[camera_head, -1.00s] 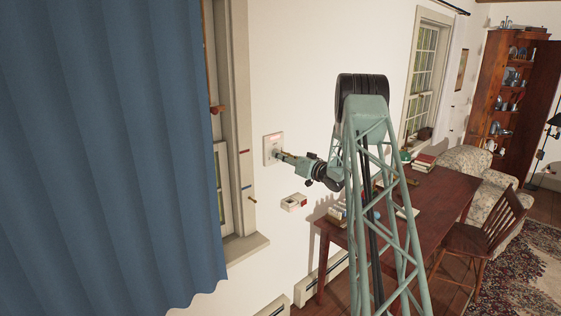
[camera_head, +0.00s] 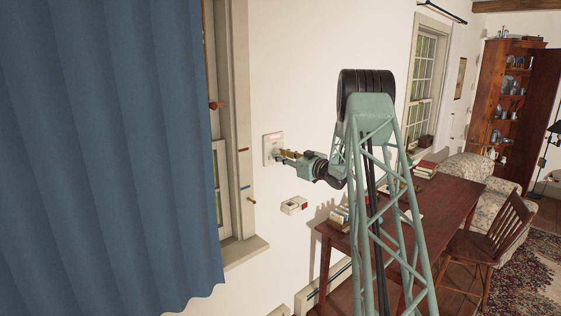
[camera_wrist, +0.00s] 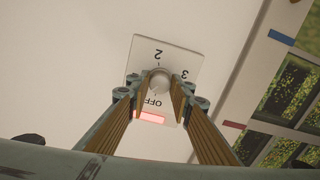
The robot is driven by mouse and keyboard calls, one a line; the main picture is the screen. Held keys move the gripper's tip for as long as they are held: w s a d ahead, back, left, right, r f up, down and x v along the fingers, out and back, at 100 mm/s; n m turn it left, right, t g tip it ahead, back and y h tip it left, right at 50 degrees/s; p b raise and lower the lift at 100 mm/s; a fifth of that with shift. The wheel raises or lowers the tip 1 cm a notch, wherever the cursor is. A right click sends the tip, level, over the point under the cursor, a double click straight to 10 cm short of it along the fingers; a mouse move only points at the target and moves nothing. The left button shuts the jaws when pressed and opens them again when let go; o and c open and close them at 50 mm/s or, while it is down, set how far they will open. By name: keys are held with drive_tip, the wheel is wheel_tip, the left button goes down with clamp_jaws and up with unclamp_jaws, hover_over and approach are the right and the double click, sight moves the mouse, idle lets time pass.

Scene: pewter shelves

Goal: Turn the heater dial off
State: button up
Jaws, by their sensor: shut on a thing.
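The heater dial is a small pale round knob (camera_wrist: 158,80) on a white wall plate (camera_wrist: 190,62), seen in the wrist view. The plate shows the marks 2, 3 and OFF, upside down in this view, and a lit red bar (camera_wrist: 150,117) by OFF. My gripper (camera_wrist: 157,88) has one finger on each side of the knob and is shut on it. In the head view the plate (camera_head: 267,150) is on the white wall beside the window, and my gripper (camera_head: 284,154) reaches it from the right. Which mark the knob points to is unclear.
A small white box with a red part (camera_head: 294,205) is on the wall below the plate. A blue curtain (camera_head: 100,150) covers the left side. A wooden desk (camera_head: 435,215) with books and a chair (camera_head: 495,235) stand to the right.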

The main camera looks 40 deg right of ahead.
drive_tip(key=n+b, duration=0.6)
drive_tip(key=b, duration=0.2)
drive_tip(key=shift+f+n+b, duration=0.1)
drive_tip(key=shift+n+b, duration=0.65)
drive_tip(key=shift+n, duration=0.05)
drive_tip(key=o, duration=0.8)
drive_tip(key=shift+o, duration=0.2)
drive_tip(key=s, duration=1.2)
drive_tip(key=shift+d, duration=0.35)
